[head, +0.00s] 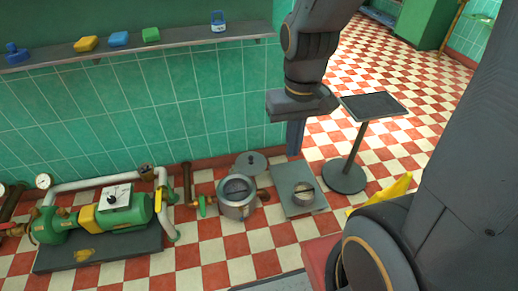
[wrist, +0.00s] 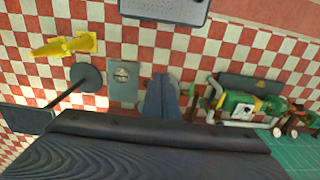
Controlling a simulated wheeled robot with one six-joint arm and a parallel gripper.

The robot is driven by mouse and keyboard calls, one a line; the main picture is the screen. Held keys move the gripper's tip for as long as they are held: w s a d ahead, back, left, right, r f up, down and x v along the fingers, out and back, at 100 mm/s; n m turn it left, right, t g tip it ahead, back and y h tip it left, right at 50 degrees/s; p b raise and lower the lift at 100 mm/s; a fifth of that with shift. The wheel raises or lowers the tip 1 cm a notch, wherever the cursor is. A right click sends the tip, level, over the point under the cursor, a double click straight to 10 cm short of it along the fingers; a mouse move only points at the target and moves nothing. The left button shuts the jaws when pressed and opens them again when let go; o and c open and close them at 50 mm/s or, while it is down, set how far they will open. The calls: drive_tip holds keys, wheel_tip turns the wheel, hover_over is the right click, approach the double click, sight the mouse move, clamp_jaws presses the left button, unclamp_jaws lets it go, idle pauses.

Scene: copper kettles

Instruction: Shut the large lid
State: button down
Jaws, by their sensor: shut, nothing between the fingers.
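The large kettle (head: 236,209) stands on the checked floor near the green tiled wall. Its round grey lid (head: 251,164) is raised at the back, on the wall side, and the kettle's mouth is uncovered. My gripper (head: 294,152) is shut and empty, with its blue-grey fingers pointing down, above and to the right of the lid and apart from it. In the wrist view my gripper's fingers (wrist: 161,97) cover most of the kettle; the lid cannot be made out there.
A small round vessel (head: 303,194) sits on a grey plate (head: 291,212) right of the kettle. A stand with a dark top (head: 374,106) is further right. A green pump (head: 125,213) with pipes is at left. A yellow cone (wrist: 66,46) lies on the floor. A shelf (head: 130,46) runs along the wall.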

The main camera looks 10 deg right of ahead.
drive_tip(key=w+f+t+b, duration=0.1)
drive_tip(key=w+f+b, duration=1)
drive_tip(key=w, duration=0.5)
drive_tip(key=w+f+t+b, duration=0.1)
drive_tip(key=w+f+b, duration=0.8)
drive_tip(key=w+f, duration=0.55)
drive_tip(key=t+b, duration=0.2)
drive_tip(key=b, duration=1.9)
hover_over(248, 162)
drive_tip(key=w+d, duration=0.2)
wheel_tip(248, 162, down, 30)
drive_tip(key=b+x, duration=0.5)
drive_tip(key=x, duration=0.4)
drive_tip(key=shift+s, duration=0.1)
drive_tip(key=shift+s+r, duration=0.15)
drive_tip(key=shift+s, duration=0.35)
drive_tip(key=shift+s+a+b, duration=0.1)
drive_tip(key=shift+s+b, duration=0.65)
drive_tip(key=shift+s, duration=0.75)
